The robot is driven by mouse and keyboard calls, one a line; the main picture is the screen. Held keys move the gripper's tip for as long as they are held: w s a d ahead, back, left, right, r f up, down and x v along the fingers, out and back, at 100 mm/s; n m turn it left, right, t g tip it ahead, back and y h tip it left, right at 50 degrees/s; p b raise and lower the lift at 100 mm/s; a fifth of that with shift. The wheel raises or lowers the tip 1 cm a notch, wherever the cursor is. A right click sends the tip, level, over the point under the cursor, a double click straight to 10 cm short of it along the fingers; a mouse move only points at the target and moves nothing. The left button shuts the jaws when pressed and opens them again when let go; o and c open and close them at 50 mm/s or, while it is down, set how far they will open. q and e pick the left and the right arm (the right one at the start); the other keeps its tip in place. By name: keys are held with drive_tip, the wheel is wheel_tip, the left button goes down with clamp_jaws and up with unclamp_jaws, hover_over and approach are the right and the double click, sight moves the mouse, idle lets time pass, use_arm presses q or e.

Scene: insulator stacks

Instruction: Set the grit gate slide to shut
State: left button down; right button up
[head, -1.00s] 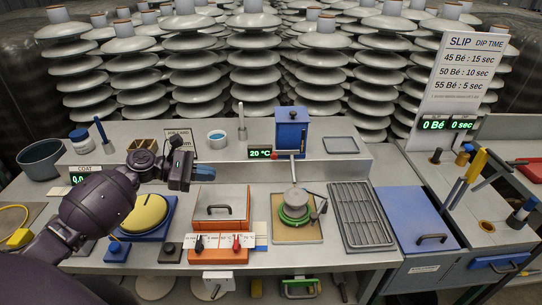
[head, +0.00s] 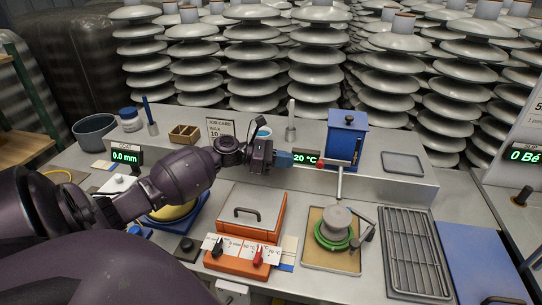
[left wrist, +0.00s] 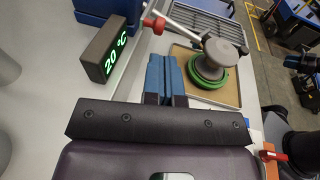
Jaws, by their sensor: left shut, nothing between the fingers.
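The blue grit hopper (head: 346,138) stands on the raised back shelf, with a pale spout pipe (head: 340,180) below it. The gate slide's red end (head: 320,163) shows at the hopper's lower left, and a red knob also shows in the left wrist view (left wrist: 155,24). I cannot tell the slide's position. My left gripper (head: 291,159) is shut and empty, just left of the red end and apart from it. Its blue fingers (left wrist: 165,80) are together in the left wrist view, below the knob in that picture. My right gripper is not in view.
The green 20 °C display (head: 305,158) stands close behind the left fingertips. Below the spout, a grey part on a green ring (head: 333,236) sits in a tan tray (head: 318,264). An orange hotplate (head: 250,216) and a wire rack (head: 410,250) flank it.

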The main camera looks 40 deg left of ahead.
sight(333, 164)
use_arm(q)
drive_tip(key=r+x, duration=0.1)
drive_tip(key=x, duration=0.5)
drive_tip(key=shift+f, duration=0.45)
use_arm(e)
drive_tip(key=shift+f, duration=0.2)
use_arm(q)
drive_tip(key=shift+d, duration=0.1)
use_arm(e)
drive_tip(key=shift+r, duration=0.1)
